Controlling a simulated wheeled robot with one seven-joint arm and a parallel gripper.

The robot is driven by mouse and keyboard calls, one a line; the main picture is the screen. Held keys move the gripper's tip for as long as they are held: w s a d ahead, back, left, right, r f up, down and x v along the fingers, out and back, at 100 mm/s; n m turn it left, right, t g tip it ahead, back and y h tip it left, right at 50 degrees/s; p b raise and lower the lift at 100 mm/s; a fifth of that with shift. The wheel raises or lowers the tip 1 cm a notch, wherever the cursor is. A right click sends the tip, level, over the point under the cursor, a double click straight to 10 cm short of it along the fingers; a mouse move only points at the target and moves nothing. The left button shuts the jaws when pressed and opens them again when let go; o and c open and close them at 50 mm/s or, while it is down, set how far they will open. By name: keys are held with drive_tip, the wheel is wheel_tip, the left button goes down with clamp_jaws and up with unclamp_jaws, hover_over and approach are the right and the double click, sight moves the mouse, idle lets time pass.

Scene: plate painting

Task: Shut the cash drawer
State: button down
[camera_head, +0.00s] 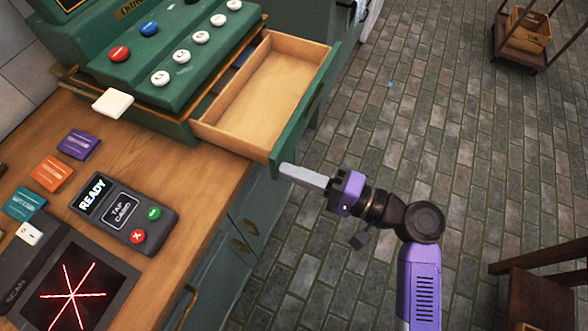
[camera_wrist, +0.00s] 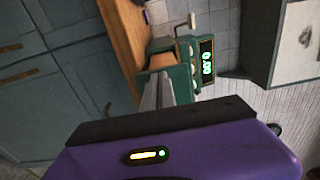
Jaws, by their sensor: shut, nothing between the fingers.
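The green cash register (camera_head: 165,50) stands on the wooden counter. Its cash drawer (camera_head: 265,95) is pulled out to the right, with a bare wooden inside and a green front panel. My gripper (camera_head: 284,169) is shut and empty. Its fingertips are at the near end of the drawer's green front; I cannot tell whether they touch it. In the wrist view the closed fingers (camera_wrist: 158,92) point toward the green drawer front (camera_wrist: 179,84), and the register display (camera_wrist: 207,62) shows behind it.
On the counter (camera_head: 200,185) are a card reader (camera_head: 124,212), a scanner plate (camera_head: 78,285), and purple, orange and teal cards. A wooden stool or chair (camera_head: 545,285) is at lower right and a cart (camera_head: 530,35) at upper right. The tiled floor right of the drawer is clear.

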drive_tip(key=b+x, duration=0.2)
drive_tip(key=x, duration=1.3)
drive_tip(key=shift+d, duration=0.1)
